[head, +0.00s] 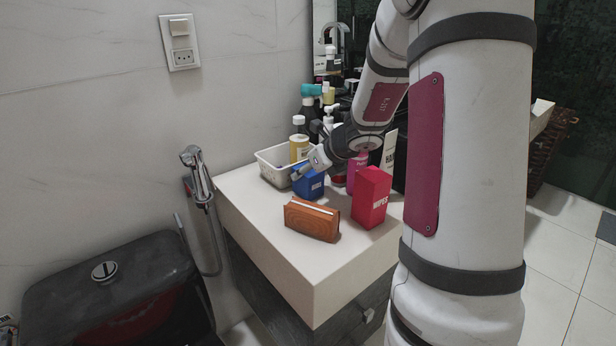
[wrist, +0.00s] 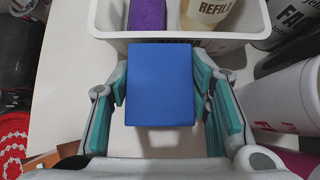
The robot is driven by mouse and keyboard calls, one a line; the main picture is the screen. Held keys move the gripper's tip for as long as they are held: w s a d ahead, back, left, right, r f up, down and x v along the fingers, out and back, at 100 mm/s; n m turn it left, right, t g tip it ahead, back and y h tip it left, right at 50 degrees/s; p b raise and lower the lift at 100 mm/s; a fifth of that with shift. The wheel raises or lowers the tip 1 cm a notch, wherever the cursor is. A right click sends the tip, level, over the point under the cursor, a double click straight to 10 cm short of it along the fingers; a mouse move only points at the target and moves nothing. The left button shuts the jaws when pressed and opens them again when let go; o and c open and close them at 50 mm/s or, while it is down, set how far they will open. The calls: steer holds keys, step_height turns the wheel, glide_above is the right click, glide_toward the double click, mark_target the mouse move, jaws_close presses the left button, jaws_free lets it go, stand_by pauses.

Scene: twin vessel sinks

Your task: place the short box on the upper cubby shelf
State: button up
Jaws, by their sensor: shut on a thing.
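The short box is a small blue box (head: 308,184) at the back of the white counter, just in front of the white basket. In the wrist view the blue box (wrist: 160,85) fills the middle, between the teal finger pads. My gripper (head: 309,171) is shut on it from both sides; it also shows in the wrist view (wrist: 162,95). I cannot tell whether the box touches the counter or hangs just above it. I do not make out the upper cubby shelf in either view.
The white basket (head: 274,165) holds bottles, and a purple sponge (wrist: 147,14). A red wipes box (head: 371,199) and a brown wooden box (head: 312,220) stand on the counter (head: 290,262) in front. Several bottles crowd the back. The counter's front corner is clear.

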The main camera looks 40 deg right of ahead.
steer(key=shift+r, duration=0.15)
step_height(320, 180, up, 18)
steer(key=p, duration=1)
steer(key=w+a+f, duration=0.1)
steer(key=a+f, duration=0.2)
steer(key=a, duration=0.9)
steer(key=w+a+f, duration=0.2)
steer(key=a, duration=1)
steer(key=s+p, duration=1.1)
steer(key=s, duration=0.1)
steer(key=shift+a+f, duration=0.2)
steer(key=shift+f, duration=0.05)
steer(key=shift+s, duration=0.1)
